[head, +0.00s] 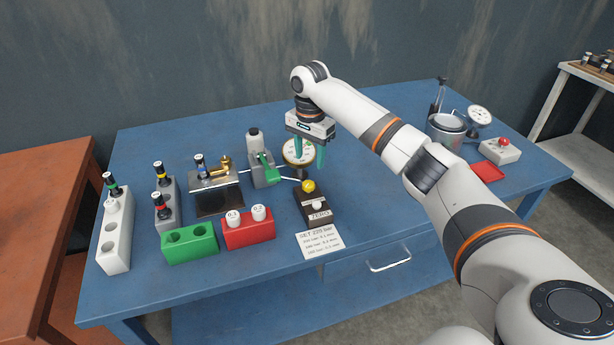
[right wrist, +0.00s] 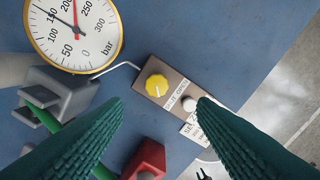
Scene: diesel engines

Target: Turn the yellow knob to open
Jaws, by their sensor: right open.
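The yellow knob (head: 308,186) sits on the back end of a small dark brown box (head: 316,208) on the blue table. In the right wrist view the knob (right wrist: 157,85) has a pointer mark on its top, and the box (right wrist: 177,84) carries lettering and a white button (right wrist: 189,103). My right gripper (head: 305,162) is open and empty, pointing down above and behind the knob. In the right wrist view its two green fingertips (right wrist: 160,102) are on either side of the knob's position, apart from it. My left gripper is not in view.
A round pressure gauge (head: 297,151) stands close behind the knob, partly hidden by my fingers. A green-handled pump (head: 262,168) is to the left. A red block (head: 247,236) and a green block (head: 190,246) stand front left. A paper card (head: 319,241) lies in front.

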